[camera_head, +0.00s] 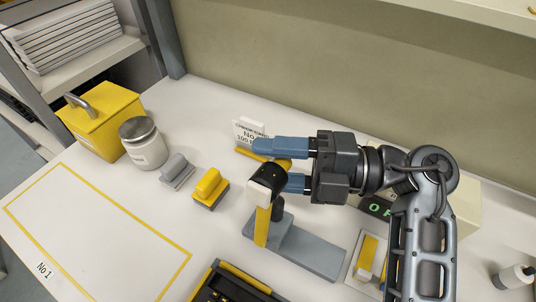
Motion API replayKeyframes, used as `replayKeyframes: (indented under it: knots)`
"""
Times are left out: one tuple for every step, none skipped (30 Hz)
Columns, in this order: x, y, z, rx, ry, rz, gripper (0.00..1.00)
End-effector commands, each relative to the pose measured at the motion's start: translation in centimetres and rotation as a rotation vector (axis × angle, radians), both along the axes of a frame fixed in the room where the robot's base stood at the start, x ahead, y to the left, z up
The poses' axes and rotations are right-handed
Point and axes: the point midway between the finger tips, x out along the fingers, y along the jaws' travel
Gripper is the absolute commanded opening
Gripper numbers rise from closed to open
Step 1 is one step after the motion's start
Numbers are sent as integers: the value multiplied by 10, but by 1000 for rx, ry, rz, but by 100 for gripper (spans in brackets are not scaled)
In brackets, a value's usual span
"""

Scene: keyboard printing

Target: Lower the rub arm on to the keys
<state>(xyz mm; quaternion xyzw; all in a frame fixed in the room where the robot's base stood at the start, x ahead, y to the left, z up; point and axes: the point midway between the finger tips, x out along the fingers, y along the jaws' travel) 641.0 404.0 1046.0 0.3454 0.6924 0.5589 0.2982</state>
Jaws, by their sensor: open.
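The rub arm looks like a yellow bar (262,227) with a black and white head (265,184), standing raised over a long grey base (312,251). A short dark post (277,208) rises beside the bar. My gripper (271,166) has blue fingers and is open, pointing left at the head. One finger extends past the head's far side; the other's tip is partly hidden behind the head. I cannot tell whether either finger touches it. A dark object with a yellow edge (247,276), possibly the keys, is cut off at the bottom.
A yellow stamp-like block (210,187), a grey one (177,170), a lidded jar (143,143) and a yellow box (101,125) stand left. A small white sign (250,131) stands behind the gripper. A yellow-outlined area (95,235) is clear.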

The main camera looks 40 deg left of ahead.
Motion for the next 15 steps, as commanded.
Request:
replayKeyframes:
  knots:
    - [-3, 3, 1, 0, 0, 0, 53]
    - [-3, 5, 0, 1, 1, 0, 53]
    - [-4, 6, 0, 1, 1, 0, 53]
    - [-5, 7, 0, 1, 0, -1, 53]
    - [-5, 7, 0, 1, 0, -1, 53]
    - [-5, 7, 0, 1, 0, -1, 53]
    - [-5, 7, 0, 1, 0, -1, 53]
    - [-5, 7, 0, 1, 0, -1, 53]
    - [-5, 7, 0, 1, 0, -1, 53]
    - [-5, 7, 0, 1, 0, -1, 53]
    - [-5, 7, 0, 1, 0, -1, 53]
    - [-5, 7, 0, 1, 0, -1, 52]
    - [-5, 7, 0, 1, 0, -1, 49]
    - [-5, 7, 0, 1, 0, -1, 46]
    - [-5, 7, 0, 1, 0, -1, 42]
